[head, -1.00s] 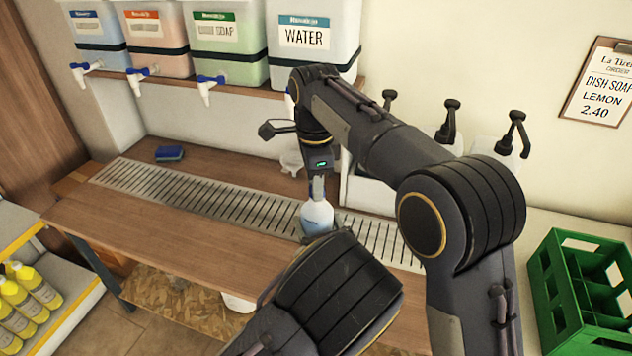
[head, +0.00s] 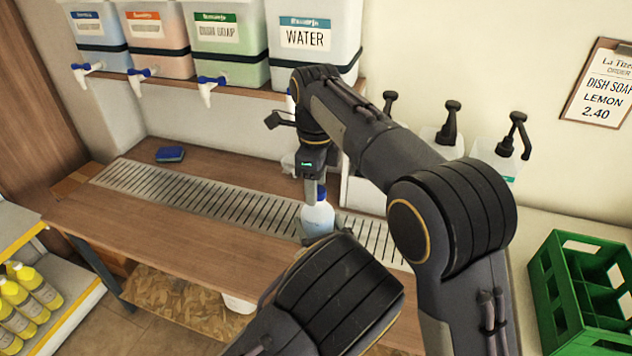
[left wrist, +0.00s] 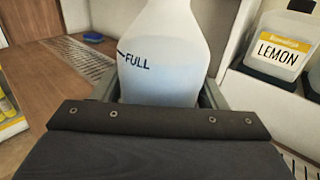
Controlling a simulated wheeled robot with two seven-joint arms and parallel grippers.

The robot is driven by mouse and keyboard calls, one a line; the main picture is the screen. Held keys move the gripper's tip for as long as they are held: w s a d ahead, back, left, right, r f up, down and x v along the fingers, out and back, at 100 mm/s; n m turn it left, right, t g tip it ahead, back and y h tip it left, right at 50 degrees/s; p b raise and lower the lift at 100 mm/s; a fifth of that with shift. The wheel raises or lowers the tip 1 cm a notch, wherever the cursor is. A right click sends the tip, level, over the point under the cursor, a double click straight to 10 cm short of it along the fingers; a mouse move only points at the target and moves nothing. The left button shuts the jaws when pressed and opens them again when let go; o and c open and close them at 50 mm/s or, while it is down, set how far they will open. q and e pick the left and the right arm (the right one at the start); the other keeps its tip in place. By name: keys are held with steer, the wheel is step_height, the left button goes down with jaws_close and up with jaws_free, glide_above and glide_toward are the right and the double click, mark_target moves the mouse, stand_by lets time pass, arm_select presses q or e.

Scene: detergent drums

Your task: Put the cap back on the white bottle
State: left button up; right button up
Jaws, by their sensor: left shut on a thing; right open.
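The white bottle (head: 318,218), holding pale blue liquid, stands upright over the metal grate. It also shows in the left wrist view (left wrist: 163,50), marked FULL, with its top out of frame. The blue cap (head: 321,193) is at the top of the bottle's neck; whether it is fully seated I cannot tell. My left gripper (left wrist: 158,97) is shut around the lower body of the bottle; my own forearm hides most of it in the head view. My right gripper (head: 315,188) is open, pointing down right at the cap, with one finger beside it on the left.
The slatted grate (head: 200,195) runs along the wooden counter. A blue sponge (head: 170,154) lies at the back left. Dispenser tanks with taps (head: 207,88) hang above the counter. Pump bottles (head: 450,125) stand behind my right arm. A green crate (head: 575,300) is at the right.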

steer(key=shift+r, duration=2.3)
steer(key=shift+c, duration=0.2)
